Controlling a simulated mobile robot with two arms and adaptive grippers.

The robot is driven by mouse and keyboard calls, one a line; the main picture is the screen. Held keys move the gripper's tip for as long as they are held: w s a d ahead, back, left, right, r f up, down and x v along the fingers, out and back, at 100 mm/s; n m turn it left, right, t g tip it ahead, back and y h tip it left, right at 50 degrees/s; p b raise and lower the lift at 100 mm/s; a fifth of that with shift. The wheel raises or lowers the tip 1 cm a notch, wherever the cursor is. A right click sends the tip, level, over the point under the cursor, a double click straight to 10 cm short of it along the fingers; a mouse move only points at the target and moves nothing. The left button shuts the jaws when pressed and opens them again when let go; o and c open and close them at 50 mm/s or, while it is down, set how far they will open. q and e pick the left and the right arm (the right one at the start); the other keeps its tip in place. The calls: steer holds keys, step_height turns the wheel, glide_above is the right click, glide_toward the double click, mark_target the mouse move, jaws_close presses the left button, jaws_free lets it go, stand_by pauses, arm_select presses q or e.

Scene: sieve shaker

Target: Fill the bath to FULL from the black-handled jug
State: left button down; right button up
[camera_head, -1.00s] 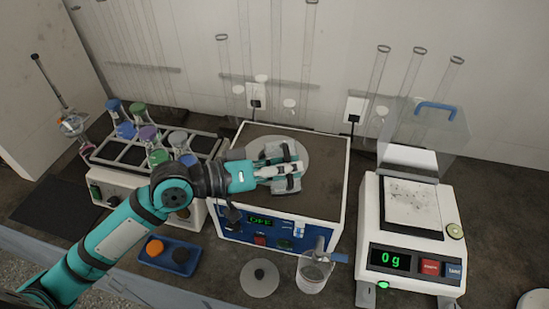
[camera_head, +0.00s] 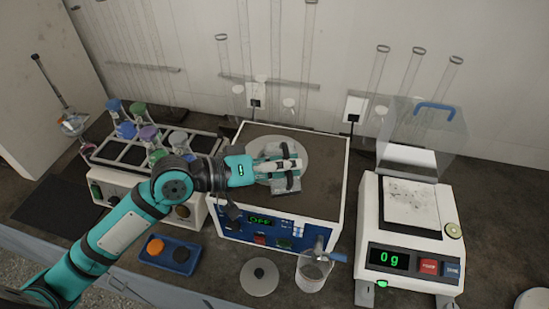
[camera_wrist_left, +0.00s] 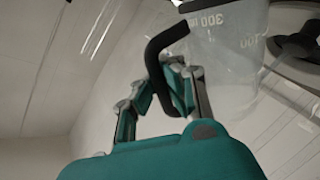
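My left gripper (camera_head: 284,166) is above the round light plate (camera_head: 262,146) on top of the blue-panelled box (camera_head: 238,226), whose display reads OFF. In the left wrist view the clear jug (camera_wrist_left: 225,45) fills the upper right, with a 300 mark on its wall. Its black handle (camera_wrist_left: 158,60) lies at the fingers of my left gripper (camera_wrist_left: 172,80), which look shut on it. The jug's body is hard to make out in the head view. I cannot tell its water level. My right gripper is out of view.
A clear beaker (camera_head: 312,275) stands in front of the box, beside a grey lid with a black knob (camera_head: 259,274). A balance (camera_head: 405,235) reading 0 g is at right. A flask rack (camera_head: 125,157) is at left, with a blue tray (camera_head: 170,254) in front.

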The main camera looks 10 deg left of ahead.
arm_select(q)
steer(key=shift+w+a+r+n+g+p, duration=0.15)
steer(key=shift+w+n+p, duration=0.1)
steer(key=shift+n, duration=0.15)
steer(key=shift+w+a+f+n+g+p, duration=0.15)
steer(key=shift+w+n, duration=0.1)
steer(key=shift+n, duration=0.15)
stand_by(1.1)
steer(key=shift+w+r, duration=0.15)
steer(key=shift+r, duration=0.1)
stand_by(0.5)
